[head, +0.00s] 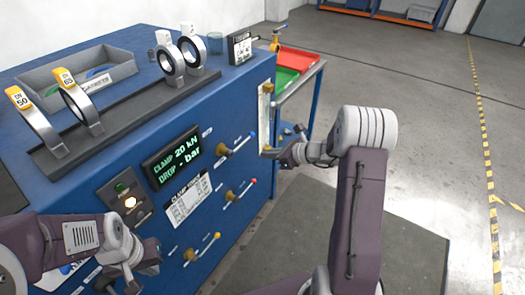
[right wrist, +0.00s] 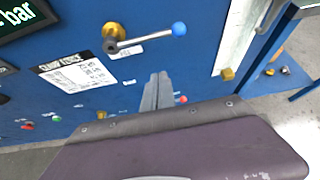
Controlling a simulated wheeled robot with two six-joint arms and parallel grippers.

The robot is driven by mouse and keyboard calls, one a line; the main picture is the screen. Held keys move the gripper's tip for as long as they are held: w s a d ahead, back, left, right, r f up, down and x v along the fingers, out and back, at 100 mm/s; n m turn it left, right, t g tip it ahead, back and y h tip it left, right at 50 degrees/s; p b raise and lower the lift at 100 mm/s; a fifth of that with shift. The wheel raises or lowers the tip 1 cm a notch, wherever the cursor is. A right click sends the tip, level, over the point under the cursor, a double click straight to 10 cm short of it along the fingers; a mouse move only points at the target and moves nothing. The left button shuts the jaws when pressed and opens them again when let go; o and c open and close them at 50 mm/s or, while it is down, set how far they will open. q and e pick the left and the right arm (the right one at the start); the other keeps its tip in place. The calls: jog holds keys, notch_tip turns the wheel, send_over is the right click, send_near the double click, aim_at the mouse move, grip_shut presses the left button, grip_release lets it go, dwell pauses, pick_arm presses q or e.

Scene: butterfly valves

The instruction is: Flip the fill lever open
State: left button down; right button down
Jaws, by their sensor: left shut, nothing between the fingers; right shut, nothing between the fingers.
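Three levers stick out of the blue front panel: a blue-tipped lever (head: 238,144) at the top, a red-tipped lever (head: 241,189) and a yellow-tipped lever (head: 203,247) lower down. Their small labels are too small to read, so I cannot tell which is the fill lever. In the right wrist view the blue-tipped lever (right wrist: 150,37) points sideways to the right, tilted slightly up. My right gripper (head: 283,160) is shut and empty, to the right of the levers; its fingertips (right wrist: 160,76) show below the blue-tipped lever, apart from it. My left gripper (head: 130,284) is shut and empty by the panel's lower left.
A display (head: 172,155) reads "CLAMP 20 kN" and "DROP - bar", above a printed chart (head: 188,200). Metal rings (head: 172,62) stand on the bench top. A trolley with red (head: 298,60) and green (head: 285,78) trays is behind. Open floor lies to the right.

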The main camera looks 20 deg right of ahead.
aim_at(241, 145)
jog(key=x, duration=0.8)
jog(key=r, duration=0.3)
jog(key=shift+w+a+r+p, duration=0.25)
jog(key=shift+w+r+p, duration=0.1)
jog(key=shift+r, duration=0.05)
